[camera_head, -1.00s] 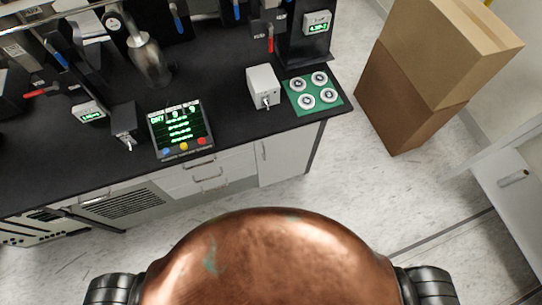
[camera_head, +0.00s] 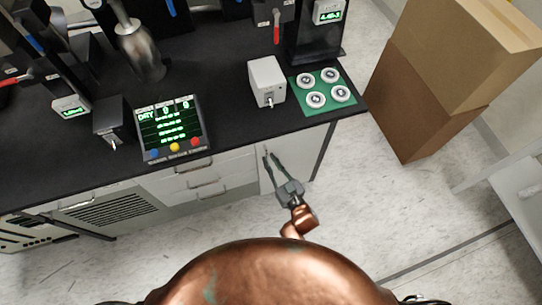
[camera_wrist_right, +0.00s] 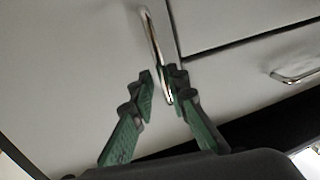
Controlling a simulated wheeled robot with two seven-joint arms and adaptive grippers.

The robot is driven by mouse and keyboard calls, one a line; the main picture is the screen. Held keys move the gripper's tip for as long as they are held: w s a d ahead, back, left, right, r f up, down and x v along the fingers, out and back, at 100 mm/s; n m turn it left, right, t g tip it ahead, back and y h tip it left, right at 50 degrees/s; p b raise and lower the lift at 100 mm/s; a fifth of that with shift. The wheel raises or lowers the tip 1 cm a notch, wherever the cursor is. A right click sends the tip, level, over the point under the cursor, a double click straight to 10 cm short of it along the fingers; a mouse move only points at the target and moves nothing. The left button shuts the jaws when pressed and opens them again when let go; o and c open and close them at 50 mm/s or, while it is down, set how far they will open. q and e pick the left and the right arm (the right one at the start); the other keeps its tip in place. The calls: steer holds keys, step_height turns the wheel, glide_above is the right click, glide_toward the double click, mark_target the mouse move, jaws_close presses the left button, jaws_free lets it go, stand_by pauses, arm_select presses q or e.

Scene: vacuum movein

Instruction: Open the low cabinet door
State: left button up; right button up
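The low cabinet door (camera_head: 298,160) is a pale panel under the right end of the black bench, and it looks shut. It fills the left of the right wrist view (camera_wrist_right: 70,70). Its slim metal bar handle (camera_wrist_right: 152,38) stands near the seam with the drawers. My right gripper (camera_head: 270,155) reaches up to the handle side of the door. In the wrist view its two green fingers (camera_wrist_right: 163,82) are apart, with the handle's end between them. The right finger looks close to the bar; contact cannot be told. My left gripper is out of view.
Drawers with bar handles (camera_head: 200,183) and a vented panel (camera_head: 115,208) lie left of the door. The bench top (camera_head: 225,125) overhangs above and carries instruments. Stacked cardboard boxes (camera_head: 430,100) stand to the right. The pale floor (camera_head: 345,205) before the door is clear.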

steer(key=shift+x, duration=1.35)
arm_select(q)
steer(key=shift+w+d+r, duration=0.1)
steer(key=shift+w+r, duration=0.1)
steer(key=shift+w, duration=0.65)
arm_select(e)
steer(key=shift+s+a, duration=0.1)
steer(key=shift+c, duration=0.6)
jaws_close()
